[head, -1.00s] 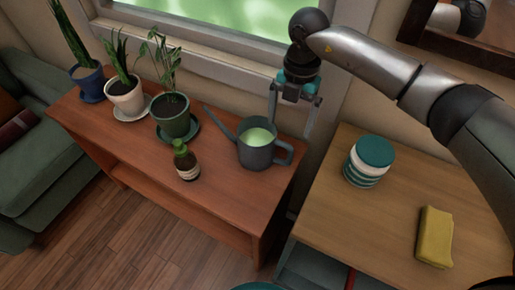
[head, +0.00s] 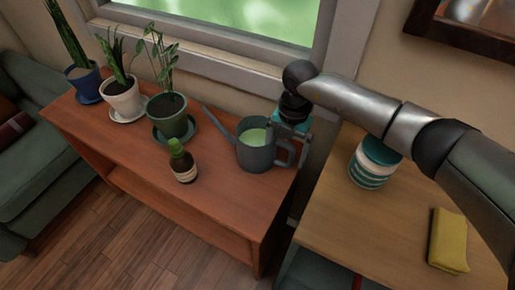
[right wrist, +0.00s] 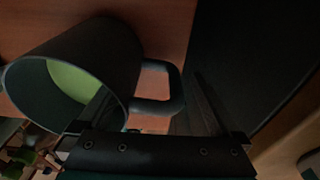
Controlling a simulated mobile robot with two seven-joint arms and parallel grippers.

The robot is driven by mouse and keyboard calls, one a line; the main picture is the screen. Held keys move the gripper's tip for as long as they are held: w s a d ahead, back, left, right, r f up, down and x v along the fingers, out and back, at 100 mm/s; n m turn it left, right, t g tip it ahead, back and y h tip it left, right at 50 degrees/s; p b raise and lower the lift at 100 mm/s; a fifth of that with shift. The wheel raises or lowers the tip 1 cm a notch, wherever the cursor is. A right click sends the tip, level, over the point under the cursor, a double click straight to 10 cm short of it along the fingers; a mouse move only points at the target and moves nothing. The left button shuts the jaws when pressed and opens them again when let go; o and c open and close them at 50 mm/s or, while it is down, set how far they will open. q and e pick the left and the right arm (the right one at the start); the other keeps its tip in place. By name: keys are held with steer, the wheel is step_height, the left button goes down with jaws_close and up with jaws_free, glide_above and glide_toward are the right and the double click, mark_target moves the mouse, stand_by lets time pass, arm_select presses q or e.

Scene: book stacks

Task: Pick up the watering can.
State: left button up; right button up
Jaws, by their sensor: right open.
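The grey watering can (head: 254,158) stands upright on the reddish wooden bench, spout to the left and handle to the right, pale green inside. My right gripper (head: 291,154) is at the handle side of the can, pointing down, with its fingers open. In the right wrist view the can (right wrist: 115,52) fills the upper left, and its handle shows between the two open fingers (right wrist: 155,96) of the gripper. I cannot tell whether a finger touches the handle. My left gripper is not in view.
Potted plants (head: 168,118) line the back of the bench (head: 215,211). A brown bottle with a green top (head: 183,168) stands left of the can. On the wooden table (head: 375,224) at right are a striped jar (head: 370,172) and a yellow sponge (head: 448,240). The window frame is behind.

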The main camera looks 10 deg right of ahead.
steer(key=shift+s+f+b, duration=0.1)
steer(key=shift+f+b, duration=0.2)
steer(key=shift+f, duration=0.8)
steer(key=shift+c, duration=0.2)
jaws_close()
steer(key=shift+a+r, duration=0.1)
